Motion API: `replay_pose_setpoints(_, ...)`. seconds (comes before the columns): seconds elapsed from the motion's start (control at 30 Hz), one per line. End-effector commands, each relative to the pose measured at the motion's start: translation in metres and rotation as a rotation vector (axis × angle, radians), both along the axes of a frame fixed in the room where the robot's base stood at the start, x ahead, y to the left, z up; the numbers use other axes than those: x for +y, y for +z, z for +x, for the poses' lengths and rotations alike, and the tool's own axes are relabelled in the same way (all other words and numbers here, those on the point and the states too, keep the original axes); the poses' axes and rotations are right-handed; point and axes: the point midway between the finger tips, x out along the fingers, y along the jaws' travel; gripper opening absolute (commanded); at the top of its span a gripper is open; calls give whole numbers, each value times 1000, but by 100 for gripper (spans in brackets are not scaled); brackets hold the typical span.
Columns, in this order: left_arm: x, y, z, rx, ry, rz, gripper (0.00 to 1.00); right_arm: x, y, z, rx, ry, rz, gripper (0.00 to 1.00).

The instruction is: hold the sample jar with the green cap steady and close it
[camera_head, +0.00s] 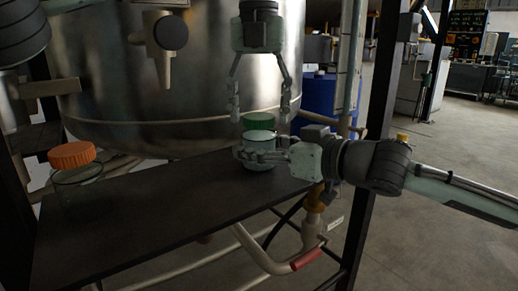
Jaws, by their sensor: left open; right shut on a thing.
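The sample jar (259,145) stands upright near the right end of the dark shelf. Its green cap (258,121) shows just above and behind the pale round top of the jar; I cannot tell whether the two touch. My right gripper (243,155) comes in from the right, low over the shelf, and is shut around the jar's body, hiding part of it. My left gripper (261,112) points straight down from above. Its fingers are spread, one on each side of the green cap, with gaps showing between the fingers and the cap.
A clear jar (78,176) with an orange cap (72,155) stands at the shelf's left end. The dark shelf (150,215) is bare between the jars. A large steel vessel (200,90) rises close behind. Pipes with a red handle (306,259) run below; a dark post (378,100) stands right.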

Motion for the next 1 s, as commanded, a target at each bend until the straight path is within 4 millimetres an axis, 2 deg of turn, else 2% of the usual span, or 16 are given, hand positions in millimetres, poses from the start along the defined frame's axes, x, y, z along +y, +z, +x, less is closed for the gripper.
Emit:
replay_pose_setpoints(0.13,0,0,0,0,0,0,62,0,0,0,1,0,-1,0)
replay_pose_setpoints(0.53,0,0,0,1,-1,0,13,0,0,0,1,0,-1,0)
replay_pose_setpoints(0.63,0,0,0,1,-26,0,13,0,0,0,1,0,-1,0)
replay_pose_setpoints(0.77,0,-1,0,3,-216,-2,13,0,0,0,1,0,-1,0)
replay_pose_setpoints(1.0,0,-1,0,2,-722,-2,13,0,0,0,1,0,-1,0)
